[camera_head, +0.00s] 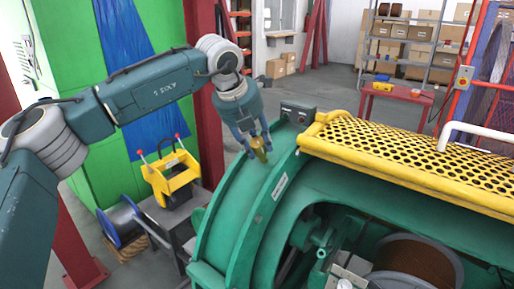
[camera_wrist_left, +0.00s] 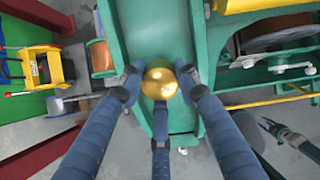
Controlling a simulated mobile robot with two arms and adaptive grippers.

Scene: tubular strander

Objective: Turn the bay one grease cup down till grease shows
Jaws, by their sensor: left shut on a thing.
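The grease cup (camera_wrist_left: 160,83) is a round, brassy gold cap on the green machine housing (camera_head: 233,200). In the head view the cup (camera_head: 261,156) shows as a small gold piece at the tip of my left gripper (camera_head: 256,146). My left gripper comes down on it from above, its blue fingers closed around the cup's sides. In the left wrist view the fingers (camera_wrist_left: 158,92) touch the cup from left, right and below. No grease is visible; the cup's base is hidden by its cap. My right gripper is not seen in the head view.
A yellow perforated guard (camera_head: 410,155) covers the machine's top right, with a white rail (camera_head: 480,135) above it. A small dark box (camera_head: 298,112) sits just right of the gripper. A yellow device (camera_head: 172,175) stands on a grey table at left. A red table (camera_head: 397,98) is farther back.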

